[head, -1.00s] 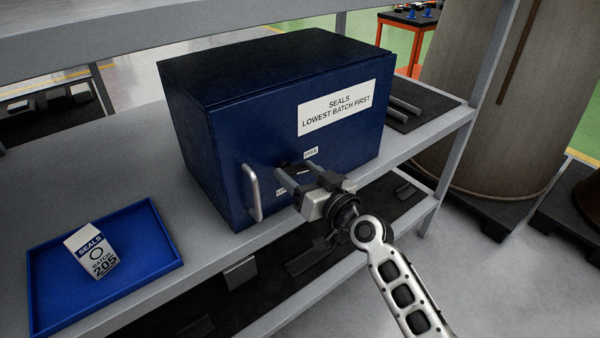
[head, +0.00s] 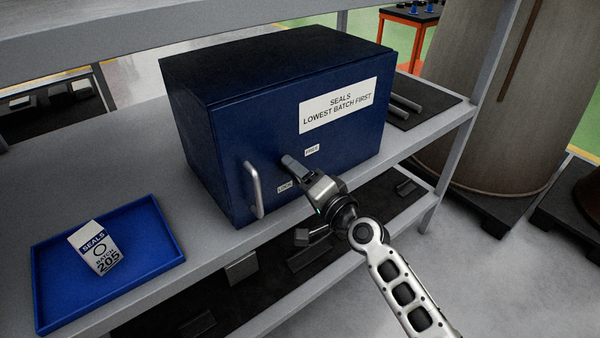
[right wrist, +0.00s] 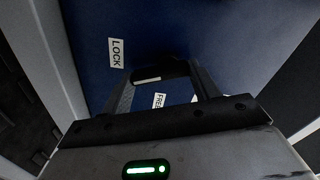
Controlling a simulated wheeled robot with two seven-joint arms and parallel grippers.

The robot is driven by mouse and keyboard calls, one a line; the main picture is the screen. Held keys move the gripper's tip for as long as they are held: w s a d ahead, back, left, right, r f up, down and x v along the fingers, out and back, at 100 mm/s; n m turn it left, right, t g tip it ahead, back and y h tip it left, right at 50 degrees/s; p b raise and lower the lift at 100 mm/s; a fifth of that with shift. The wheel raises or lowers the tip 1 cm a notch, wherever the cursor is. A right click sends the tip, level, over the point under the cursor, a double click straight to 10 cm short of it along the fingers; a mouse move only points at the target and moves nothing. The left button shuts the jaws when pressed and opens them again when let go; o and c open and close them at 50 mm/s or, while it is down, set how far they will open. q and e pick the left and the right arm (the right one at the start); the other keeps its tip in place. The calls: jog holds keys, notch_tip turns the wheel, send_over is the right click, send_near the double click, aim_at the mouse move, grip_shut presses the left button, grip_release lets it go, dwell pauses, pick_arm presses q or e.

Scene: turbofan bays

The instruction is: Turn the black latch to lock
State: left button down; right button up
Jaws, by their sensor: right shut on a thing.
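The black latch (right wrist: 165,70) is on the door of a dark blue box (head: 235,140) marked "SEALS LOWEST BATCH FIRST". My right gripper (head: 293,166) is at the door front and shut on the latch. In the right wrist view the latch, with a pale mark, lies between the two fingers. The gripper hides most of it in the head view. A "LOCK" label (right wrist: 116,53) and a "FREE" label (right wrist: 159,100) are beside it. They also show in the head view, "FREE" (head: 312,150) above "LOCK" (head: 285,187). My left gripper is not in view.
A metal door handle (head: 253,190) stands out left of the latch. A blue tray (head: 160,262) with a white "SEALS BATCH 205" carton (head: 93,247) is on the grey shelf at left. A dark mat with metal bars (head: 425,100) lies right of the box.

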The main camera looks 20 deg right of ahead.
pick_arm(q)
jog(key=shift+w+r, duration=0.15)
pick_arm(e)
jog(key=shift+a+m, duration=0.2)
jog(key=shift+m, duration=2.1)
pick_arm(q)
jog(key=shift+p, duration=0.3)
pick_arm(e)
jog(key=o, duration=1)
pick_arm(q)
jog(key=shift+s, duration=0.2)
pick_arm(e)
jog(key=shift+s+f, duration=0.1)
pick_arm(q)
jog(key=b, duration=0.1)
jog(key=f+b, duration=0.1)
jog(key=b, duration=0.1)
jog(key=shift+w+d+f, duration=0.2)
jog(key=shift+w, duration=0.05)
pick_arm(e)
jog(key=v, duration=1.5)
jog(key=shift+s+d, duration=0.15)
jog(key=shift+s, duration=0.25)
